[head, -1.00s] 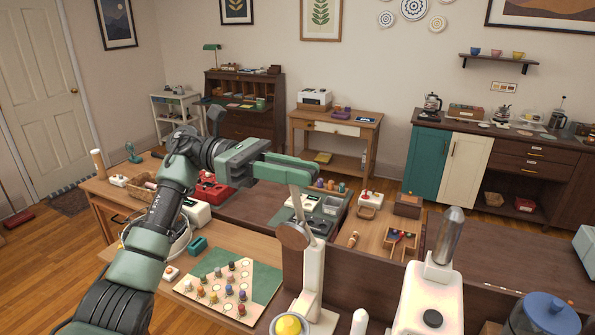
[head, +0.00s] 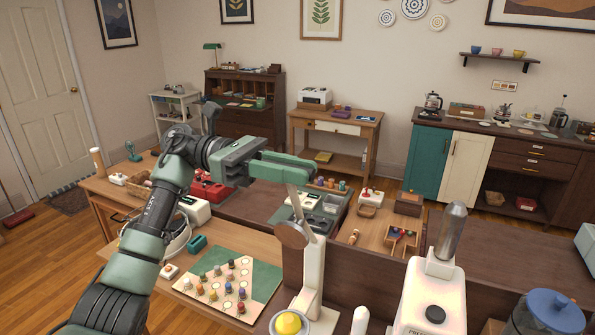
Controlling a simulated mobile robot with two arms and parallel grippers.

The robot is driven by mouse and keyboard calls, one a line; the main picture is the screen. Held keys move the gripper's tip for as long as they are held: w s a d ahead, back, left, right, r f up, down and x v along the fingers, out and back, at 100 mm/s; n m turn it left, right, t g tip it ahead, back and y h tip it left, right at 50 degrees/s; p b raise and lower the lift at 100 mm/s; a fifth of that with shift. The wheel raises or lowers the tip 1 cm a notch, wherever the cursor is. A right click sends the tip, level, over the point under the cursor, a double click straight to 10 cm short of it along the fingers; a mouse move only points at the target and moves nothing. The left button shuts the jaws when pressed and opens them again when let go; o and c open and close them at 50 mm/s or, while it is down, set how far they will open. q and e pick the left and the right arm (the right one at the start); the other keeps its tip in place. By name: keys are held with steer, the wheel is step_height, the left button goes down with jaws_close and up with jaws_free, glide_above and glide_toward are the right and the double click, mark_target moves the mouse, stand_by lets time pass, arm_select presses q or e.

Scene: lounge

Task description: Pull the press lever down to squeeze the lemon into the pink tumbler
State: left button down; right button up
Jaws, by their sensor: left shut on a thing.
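My left gripper (head: 302,170) is shut on the upper end of the press lever (head: 298,204). The lever is a pale bar that stands nearly upright at the top of the white press column (head: 314,277). A round brown-grey press disc (head: 292,235) hangs beside the column, clearly above the yellow lemon (head: 289,323). The lemon sits in a pale cup at the press, at the bottom edge of the head view. The pink tumbler is not in view. My right gripper is not in view.
A white appliance with a metal cylinder (head: 451,231) stands right of the press. A blue-lidded jar (head: 553,312) is at the lower right. A green and cream game board (head: 231,283) with several coloured pegs lies left of the press. A dark wooden panel (head: 370,290) rises behind the press.

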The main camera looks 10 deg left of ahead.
arm_select(q)
steer(key=s+a+f+m+b, duration=0.2)
steer(key=s+f+b, duration=1)
steer(key=b, duration=0.8)
steer(key=shift+a+f+m, duration=0.25)
steer(key=shift+a+m, duration=0.15)
steer(key=shift+a, duration=0.5)
